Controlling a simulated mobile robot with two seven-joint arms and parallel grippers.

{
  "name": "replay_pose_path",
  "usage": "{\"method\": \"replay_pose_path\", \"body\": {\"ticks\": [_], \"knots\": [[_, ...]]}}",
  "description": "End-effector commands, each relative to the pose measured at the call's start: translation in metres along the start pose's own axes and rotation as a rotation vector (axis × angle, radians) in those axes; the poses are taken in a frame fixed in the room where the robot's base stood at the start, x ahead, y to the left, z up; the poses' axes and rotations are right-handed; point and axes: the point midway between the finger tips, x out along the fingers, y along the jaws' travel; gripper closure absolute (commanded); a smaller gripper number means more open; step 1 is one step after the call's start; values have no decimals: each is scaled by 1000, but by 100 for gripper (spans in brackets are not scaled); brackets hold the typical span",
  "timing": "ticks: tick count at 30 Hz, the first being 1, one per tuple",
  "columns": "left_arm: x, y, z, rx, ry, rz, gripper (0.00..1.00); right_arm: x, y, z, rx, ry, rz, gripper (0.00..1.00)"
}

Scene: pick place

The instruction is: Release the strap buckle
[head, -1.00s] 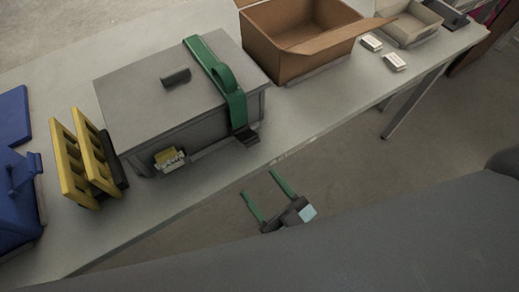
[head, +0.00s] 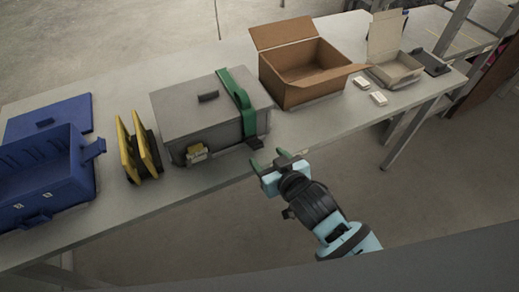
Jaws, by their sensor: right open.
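A grey lidded box (head: 176,121) stands on the table, with a dark handle (head: 208,96) on its lid. A green strap (head: 236,97) runs over the lid and down the front right side. The dark strap buckle (head: 254,143) is at the strap's lower end, near the table's front edge. My right gripper (head: 267,159) has green fingers and is open and empty. It is just below and to the right of the buckle in the picture, and I cannot tell whether they touch. My left gripper is not in view.
A yellow rack (head: 138,148) and an open blue crate (head: 47,181) stand left of the box, with a blue lid (head: 47,116) behind. An open cardboard box (head: 305,91), white blocks (head: 378,98) and a smaller open box (head: 396,72) are to the right.

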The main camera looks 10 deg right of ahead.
Motion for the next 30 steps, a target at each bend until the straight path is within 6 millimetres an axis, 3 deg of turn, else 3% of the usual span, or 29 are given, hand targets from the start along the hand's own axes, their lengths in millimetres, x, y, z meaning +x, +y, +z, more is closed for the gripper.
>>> {"method": "replay_pose_path", "body": {"ticks": [8, 21, 30], "knots": [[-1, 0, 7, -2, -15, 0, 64, 4, 1, -1, 1, -6, 7, 40], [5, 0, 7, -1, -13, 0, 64, 60, 1, 0, 1, -6, 6, 40], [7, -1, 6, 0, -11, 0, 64, 78, 1, 0, 0, -6, 5, 40]]}}
